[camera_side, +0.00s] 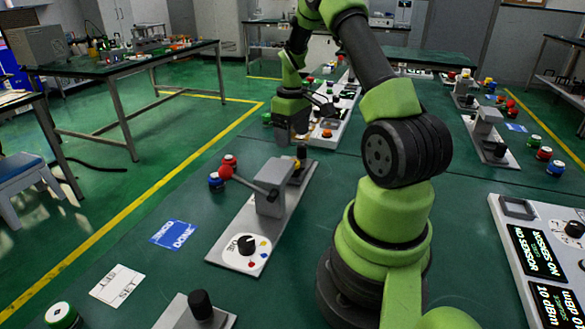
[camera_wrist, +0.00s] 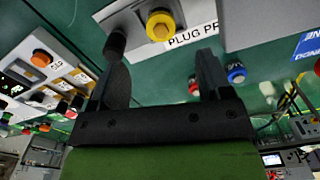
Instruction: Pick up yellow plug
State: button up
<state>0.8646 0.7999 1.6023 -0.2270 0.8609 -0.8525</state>
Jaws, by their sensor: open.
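The yellow plug (camera_wrist: 160,25) shows at the top of the wrist view, on a light panel beside a label reading "PLUG P…". My gripper (camera_wrist: 162,48) is open and empty, with one dark finger on each side of the plug's line. The plug appears beyond the fingertips and apart from them. In the side view my gripper (camera_side: 290,138) points down above the far end of the grey plug panel (camera_side: 232,229). The plug is hard to make out there, close to the gripper.
A lever with a red ball (camera_side: 225,173) stands on the panel. A blue card (camera_side: 174,234) and a white card (camera_side: 118,285) lie on the green table. Other control panels (camera_side: 540,245) stand at right.

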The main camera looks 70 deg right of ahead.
notch_tip(320, 180, down, 8)
jog(key=shift+f, duration=0.2)
dwell(0.3)
jog(key=c, duration=1.2)
jog(key=shift+r, duration=0.1)
